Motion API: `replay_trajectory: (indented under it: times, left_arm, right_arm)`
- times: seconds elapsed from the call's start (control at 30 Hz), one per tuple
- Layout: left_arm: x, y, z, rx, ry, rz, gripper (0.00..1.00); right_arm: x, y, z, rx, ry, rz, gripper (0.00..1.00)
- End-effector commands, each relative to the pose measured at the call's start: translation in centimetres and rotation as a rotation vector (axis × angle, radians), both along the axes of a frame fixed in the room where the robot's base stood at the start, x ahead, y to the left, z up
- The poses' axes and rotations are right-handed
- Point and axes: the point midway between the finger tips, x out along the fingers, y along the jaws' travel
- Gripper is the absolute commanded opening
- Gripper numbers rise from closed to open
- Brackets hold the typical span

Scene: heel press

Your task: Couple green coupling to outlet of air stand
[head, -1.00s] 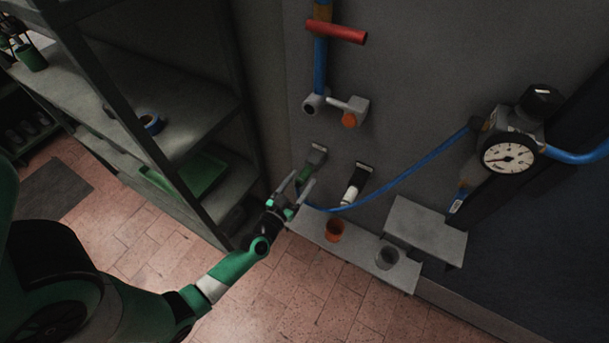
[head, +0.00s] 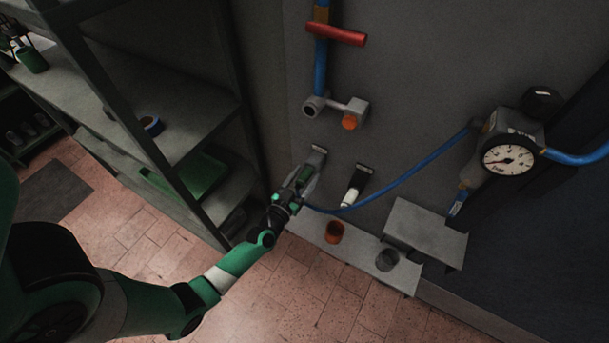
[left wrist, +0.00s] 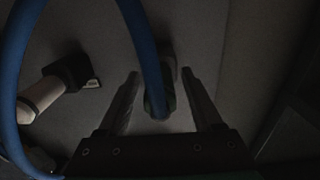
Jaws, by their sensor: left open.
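The green coupling (head: 304,176) hangs below a grey wall bracket (head: 318,153), with the blue hose (head: 410,172) running from its lower end. My left gripper (head: 301,180) is open, its fingers on either side of the coupling. In the left wrist view the fingers (left wrist: 160,78) stand apart, with the coupling (left wrist: 156,104) between them, partly behind the hose (left wrist: 145,50). I cannot tell if they touch it. The air stand's grey fitting (head: 313,105) is on the wall above, below a blue pipe (head: 320,70) with a red handle (head: 337,34). My right gripper is not in view.
A white-and-black coupling (head: 353,190) hangs just right; it also shows in the left wrist view (left wrist: 48,92). A ledge (head: 360,255) with an orange cup (head: 335,232) and grey cup (head: 387,260) lies below. A gauge (head: 508,158) is right, shelving (head: 190,120) left.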

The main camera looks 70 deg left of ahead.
Motion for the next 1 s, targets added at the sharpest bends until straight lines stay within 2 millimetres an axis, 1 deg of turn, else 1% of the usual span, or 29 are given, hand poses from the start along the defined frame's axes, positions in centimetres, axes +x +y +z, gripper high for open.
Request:
replay_trajectory:
  times: [0.77, 0.9, 0.97, 1.0]
  left_arm:
    - [0.01, 0.01, 0.05, 0.001, -0.001, 0.0, 0.67]
    - [0.01, 0.01, 0.05, 0.001, -0.001, 0.0, 0.42]
    - [0.01, 0.01, 0.04, 0.001, -0.001, 0.0, 0.31]
    - [0.01, 0.01, 0.04, 0.001, -0.001, 0.0, 0.24]
  right_arm:
    - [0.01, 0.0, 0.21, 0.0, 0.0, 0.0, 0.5]
    - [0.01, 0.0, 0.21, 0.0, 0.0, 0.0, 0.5]
    - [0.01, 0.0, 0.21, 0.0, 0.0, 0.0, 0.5]
    - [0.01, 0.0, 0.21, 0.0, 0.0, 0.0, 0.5]
